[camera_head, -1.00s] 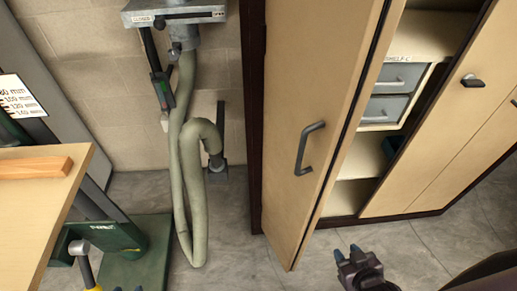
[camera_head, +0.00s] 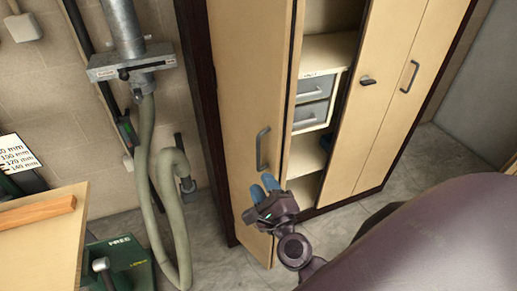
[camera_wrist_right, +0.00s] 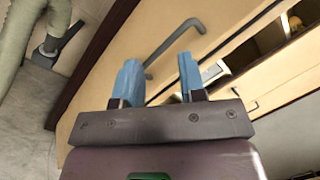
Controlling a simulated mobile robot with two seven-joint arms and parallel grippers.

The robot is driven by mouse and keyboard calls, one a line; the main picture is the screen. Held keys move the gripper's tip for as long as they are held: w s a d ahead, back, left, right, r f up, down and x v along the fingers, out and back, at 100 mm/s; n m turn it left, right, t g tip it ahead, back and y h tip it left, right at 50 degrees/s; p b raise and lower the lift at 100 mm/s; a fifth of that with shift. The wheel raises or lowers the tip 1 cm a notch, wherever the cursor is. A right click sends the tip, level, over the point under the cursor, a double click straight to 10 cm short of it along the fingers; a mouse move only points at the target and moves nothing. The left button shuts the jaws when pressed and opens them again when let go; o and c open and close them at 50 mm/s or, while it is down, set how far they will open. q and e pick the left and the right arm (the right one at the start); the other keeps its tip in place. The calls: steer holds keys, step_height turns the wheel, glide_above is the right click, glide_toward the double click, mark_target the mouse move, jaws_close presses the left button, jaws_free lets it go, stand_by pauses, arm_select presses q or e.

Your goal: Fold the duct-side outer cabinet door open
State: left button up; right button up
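The duct-side cabinet door (camera_head: 246,110) is a tall, pale wood folding panel, partly folded out at the cabinet's left end, with an opening to its right. Its grey bar handle (camera_head: 262,149) is upright in the head view and also shows in the right wrist view (camera_wrist_right: 170,42). My right gripper (camera_head: 263,186) is just below the handle in the head view. In the right wrist view its two blue fingertips (camera_wrist_right: 160,78) are apart with nothing between them, and the handle lies just beyond them. I cannot tell if a finger touches it. My left gripper is not visible.
The grey duct hose (camera_head: 152,180) hangs left of the door. A workbench (camera_head: 45,245) with a wooden strip stands at lower left. Grey drawers (camera_head: 313,100) sit inside the cabinet. The right-hand doors (camera_head: 375,95) are closed. Grey floor is clear in front.

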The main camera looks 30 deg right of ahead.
mark_target(259, 151)
steer(key=w+d+m+g+h, duration=0.1)
steer(key=w+d+m, duration=0.1)
steer(key=w+m, duration=0.1)
steer(key=w+d+m+g+h+p, duration=0.1)
steer(key=w+d+m, duration=0.1)
steer(key=w+m, duration=0.2)
steer(key=w+d+m+g+h, duration=0.1)
steer(key=w+d+m, duration=0.1)
steer(key=w+m, duration=0.2)
steer(key=shift+r+m+h+p, duration=0.25)
steer(key=shift+m+h+p, duration=0.15)
steer(key=shift+m, duration=1)
jaws_close()
